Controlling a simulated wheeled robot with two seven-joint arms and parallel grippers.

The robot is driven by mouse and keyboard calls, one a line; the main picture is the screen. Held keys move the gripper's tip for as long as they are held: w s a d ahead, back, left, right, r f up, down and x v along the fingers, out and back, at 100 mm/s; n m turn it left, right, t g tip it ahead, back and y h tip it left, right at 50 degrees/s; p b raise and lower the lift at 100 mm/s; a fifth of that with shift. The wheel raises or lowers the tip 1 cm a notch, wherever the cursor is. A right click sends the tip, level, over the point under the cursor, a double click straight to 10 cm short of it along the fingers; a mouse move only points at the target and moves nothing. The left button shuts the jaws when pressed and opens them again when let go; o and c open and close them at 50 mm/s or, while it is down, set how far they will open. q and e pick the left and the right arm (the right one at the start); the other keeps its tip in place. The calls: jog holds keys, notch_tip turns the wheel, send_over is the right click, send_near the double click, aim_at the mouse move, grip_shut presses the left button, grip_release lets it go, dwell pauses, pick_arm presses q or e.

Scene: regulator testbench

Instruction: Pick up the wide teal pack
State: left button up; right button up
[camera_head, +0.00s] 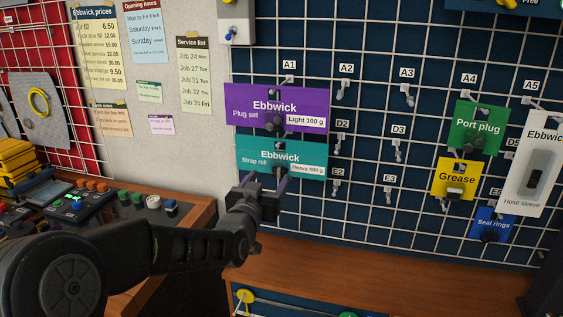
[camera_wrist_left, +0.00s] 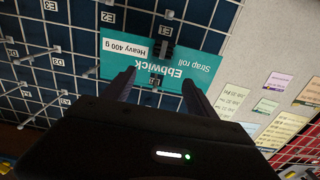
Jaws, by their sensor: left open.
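The wide teal pack (camera_head: 309,165) is labelled "Ebbwick Strap roll, Heavy 400 g". It hangs on the wire grid just below a purple "Plug set" pack. My left gripper (camera_head: 264,181) is open at the pack's lower edge, with its fingers pointing up at it. In the left wrist view the teal pack (camera_wrist_left: 203,69) appears upside down, beyond the open fingers (camera_wrist_left: 158,82). A dark piece shows at the pack's middle, between the fingertips. I cannot tell whether the fingers touch the pack. My right gripper is not in view.
The purple pack (camera_head: 243,104) hangs directly above. Green (camera_head: 487,142), yellow (camera_head: 440,178), blue (camera_head: 509,222) and white (camera_head: 541,188) packs hang at the right. Several bare hooks stick out between. A wooden counter (camera_head: 400,277) lies below the grid; a cluttered bench (camera_head: 187,222) is at the left.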

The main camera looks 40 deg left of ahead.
aim_at(278, 164)
pick_arm(q)
jog(key=x, duration=0.2)
jog(key=shift+w+a+p, duration=0.15)
jog(key=shift+w+p, duration=0.1)
jog(key=shift+p, duration=0.1)
jog(key=shift+w+a+r+p, duration=0.15)
jog(key=shift+w+a+p, duration=0.05)
jog(key=shift+w+p, duration=0.35)
jog(key=p+x, duration=0.1)
jog(key=x, duration=0.2)
jog(key=shift+w, duration=0.3)
jog(key=shift+w+a, duration=0.2)
jog(key=shift+w, duration=0.05)
